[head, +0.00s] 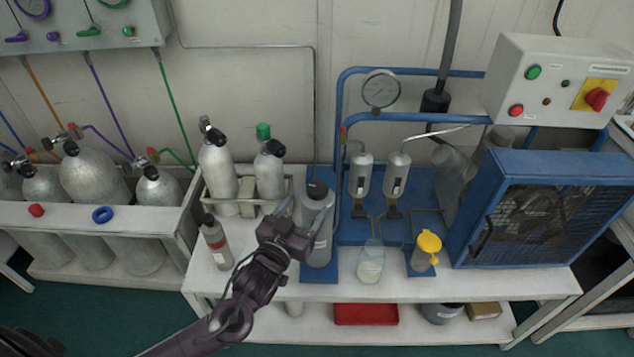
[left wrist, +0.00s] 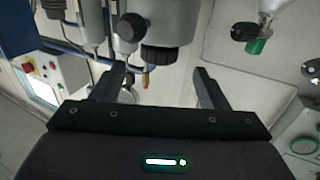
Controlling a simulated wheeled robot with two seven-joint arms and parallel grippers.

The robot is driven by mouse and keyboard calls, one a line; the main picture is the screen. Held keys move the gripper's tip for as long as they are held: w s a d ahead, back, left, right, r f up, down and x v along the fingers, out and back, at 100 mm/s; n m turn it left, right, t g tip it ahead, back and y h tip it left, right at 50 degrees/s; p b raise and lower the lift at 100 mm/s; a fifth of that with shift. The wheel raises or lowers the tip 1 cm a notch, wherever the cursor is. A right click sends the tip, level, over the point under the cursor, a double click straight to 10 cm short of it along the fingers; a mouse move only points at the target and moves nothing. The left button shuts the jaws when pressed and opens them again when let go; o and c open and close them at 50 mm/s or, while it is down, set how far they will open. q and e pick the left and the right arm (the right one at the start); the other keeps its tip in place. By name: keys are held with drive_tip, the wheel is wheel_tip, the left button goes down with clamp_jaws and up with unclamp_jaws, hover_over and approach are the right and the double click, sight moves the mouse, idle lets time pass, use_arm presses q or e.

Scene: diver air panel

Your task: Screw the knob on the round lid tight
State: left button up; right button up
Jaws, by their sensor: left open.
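A grey upright cylinder (head: 318,235) stands on a blue base at the middle of the bench. A dark knob (head: 317,188) sits on its round top. In the left wrist view the picture is turned over, and the dark knob (left wrist: 165,57) hangs below the grey cylinder's top (left wrist: 168,15). My left gripper (head: 304,208) is in front of the cylinder, its fingers pointing up toward the knob and hiding part of the cylinder. Its fingers (left wrist: 160,72) are wide apart and empty, with the knob just beyond the tips and between them in the picture. I cannot tell any contact.
Silver bottles (head: 218,170) stand in a rack behind left. A small grey bottle (head: 216,243) is left of my arm. A glass jar (head: 370,264) and a yellow-capped jar (head: 428,250) stand to the right. A blue caged fan unit (head: 540,205) fills the bench's right end.

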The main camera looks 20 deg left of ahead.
sight(312, 197)
use_arm(q)
drive_tip(key=w, duration=0.4)
drive_tip(key=w+d, duration=0.1)
drive_tip(key=w, duration=0.2)
drive_tip(key=c, duration=1)
